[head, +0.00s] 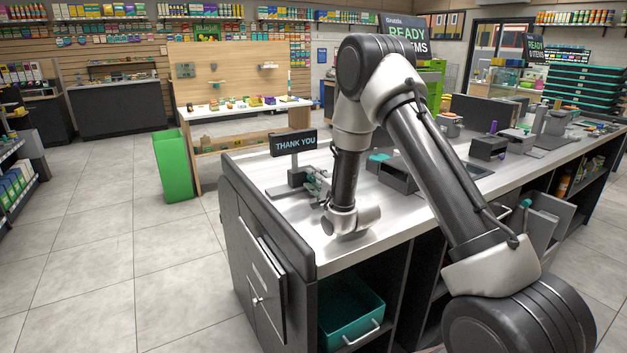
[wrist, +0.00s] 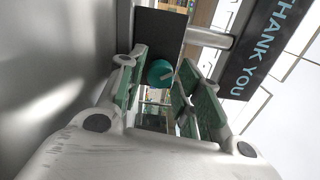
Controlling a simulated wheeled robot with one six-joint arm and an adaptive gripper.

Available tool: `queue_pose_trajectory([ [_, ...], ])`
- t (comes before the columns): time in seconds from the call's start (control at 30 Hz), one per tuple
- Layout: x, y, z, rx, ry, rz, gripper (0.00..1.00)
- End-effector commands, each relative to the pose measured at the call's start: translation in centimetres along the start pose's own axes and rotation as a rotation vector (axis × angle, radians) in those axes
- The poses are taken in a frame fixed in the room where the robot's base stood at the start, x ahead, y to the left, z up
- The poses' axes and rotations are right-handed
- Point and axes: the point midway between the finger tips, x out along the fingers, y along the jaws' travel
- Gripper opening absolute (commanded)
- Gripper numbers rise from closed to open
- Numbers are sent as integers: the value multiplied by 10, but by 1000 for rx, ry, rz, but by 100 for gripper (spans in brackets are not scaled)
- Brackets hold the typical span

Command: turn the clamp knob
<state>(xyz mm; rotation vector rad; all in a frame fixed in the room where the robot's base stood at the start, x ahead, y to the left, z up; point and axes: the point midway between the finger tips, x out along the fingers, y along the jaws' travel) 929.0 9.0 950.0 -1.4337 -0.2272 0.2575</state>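The clamp knob (wrist: 160,72) is a round teal knob with a pale mark on its face. In the wrist view it shows between the tips of my gripper (wrist: 165,70), near the left fingertip, with a gap on the right. The fingers have green pads and stand apart; I cannot tell whether either touches the knob. In the head view my gripper (head: 317,183) is low over the counter, beside the dark stand (head: 297,172) of the THANK YOU sign (head: 294,143). The knob is not clear there.
The sign also shows close by on the right in the wrist view (wrist: 265,48). The metal counter (head: 385,231) holds a grey box (head: 398,178) right of my gripper and several devices farther back. A teal bin (head: 350,315) sits on the shelf below. The counter's front left is clear.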

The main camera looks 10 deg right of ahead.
Motion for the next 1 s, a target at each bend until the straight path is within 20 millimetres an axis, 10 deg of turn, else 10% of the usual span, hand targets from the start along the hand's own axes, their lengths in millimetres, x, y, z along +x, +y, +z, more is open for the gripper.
queue_pose_trajectory([
  [0.17,0,0,0,0,0,0,8],
  [0.8,0,0,0,294,0,1,8],
  [0.87,0,0,0,294,0,1,34],
  [1.0,0,0,0,293,0,1,34],
])
